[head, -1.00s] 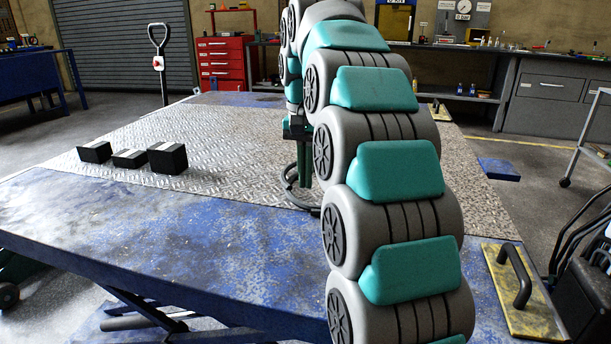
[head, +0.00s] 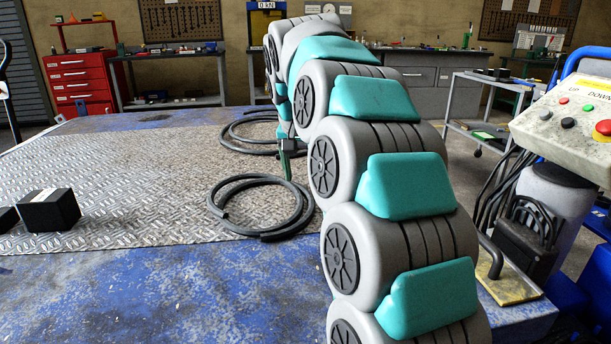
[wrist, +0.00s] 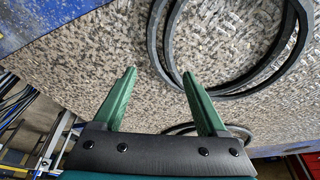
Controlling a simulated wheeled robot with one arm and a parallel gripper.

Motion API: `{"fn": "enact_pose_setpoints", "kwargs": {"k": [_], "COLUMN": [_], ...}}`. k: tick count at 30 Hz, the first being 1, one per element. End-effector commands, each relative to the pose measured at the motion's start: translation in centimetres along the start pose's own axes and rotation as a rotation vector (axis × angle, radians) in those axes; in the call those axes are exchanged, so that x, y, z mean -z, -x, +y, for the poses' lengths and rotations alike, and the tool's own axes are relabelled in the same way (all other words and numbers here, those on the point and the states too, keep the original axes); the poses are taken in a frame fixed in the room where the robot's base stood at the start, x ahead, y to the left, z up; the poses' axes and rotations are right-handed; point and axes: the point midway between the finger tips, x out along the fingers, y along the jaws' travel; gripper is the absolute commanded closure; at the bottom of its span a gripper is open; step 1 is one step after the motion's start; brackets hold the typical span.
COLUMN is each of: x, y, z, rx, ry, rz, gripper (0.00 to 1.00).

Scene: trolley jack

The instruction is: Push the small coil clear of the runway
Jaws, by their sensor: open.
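Two dark cable coils lie flat on the patterned metal plate (head: 120,190). The nearer coil (head: 270,236) is left of and in front of my gripper (head: 287,160). The farther coil (head: 245,151) lies behind it, partly hidden by my arm. Their different distances leave unclear which is smaller. One green finger shows in the head view, close to the plate. In the wrist view, my gripper (wrist: 158,75) is open with nothing between its fingers. The nearer coil (wrist: 250,89) fills the upper right there, overlapping the right fingertip in the picture; contact is unclear. The farther coil (wrist: 243,131) shows behind the right finger.
A black block (head: 48,210) and part of another (head: 8,220) sit at left on the plate. Bare plate lies between them and the coils. A control box (head: 575,125), hoses and a yellow plate with a handle (head: 505,285) are at right.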

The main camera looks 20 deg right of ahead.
Motion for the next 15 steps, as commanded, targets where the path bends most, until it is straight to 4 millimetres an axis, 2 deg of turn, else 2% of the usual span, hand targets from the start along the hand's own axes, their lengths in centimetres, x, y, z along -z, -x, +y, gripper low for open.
{"fn": "enact_pose_setpoints", "kwargs": {"k": [9,15], "x": [-0.01,-0.04], "y": [-0.03,-0.89], "z": [0.0,0.04], "rx": [0.0,-0.002], "ry": [0.0,0.0], "rz": [0.0,-0.003], "gripper": [0.25,0.25]}}
